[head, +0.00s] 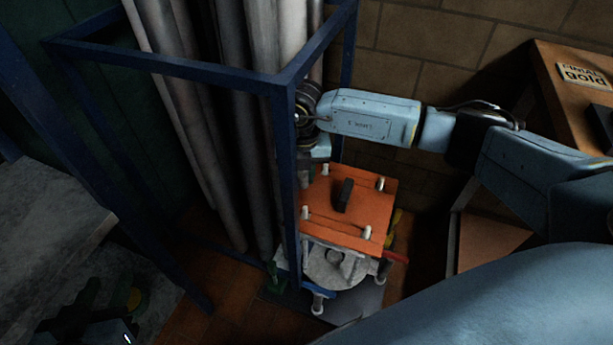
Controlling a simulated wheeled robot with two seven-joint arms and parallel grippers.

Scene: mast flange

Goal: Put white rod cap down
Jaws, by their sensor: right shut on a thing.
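The orange square plate (345,215) lies over the round grey flange (335,265), with a black block handle (344,194) at its middle. White caps stand near its corners: back left (325,170), back right (380,184), front left (305,212) and front right (367,232). My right gripper (321,155) points down at the plate's back left corner, shut on what appears to be the white rod cap there. Its fingertips are too dark to make out clearly. A dark shape at the bottom left seems to be my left gripper (95,325); its jaws cannot be made out.
A dark blue frame post (285,190) stands close left of the plate, with grey pipes (235,130) behind it. A grey slab (45,225) is at left. A wooden table (565,95) with a gold-lettered sign (585,76) stands at right, before a brick wall.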

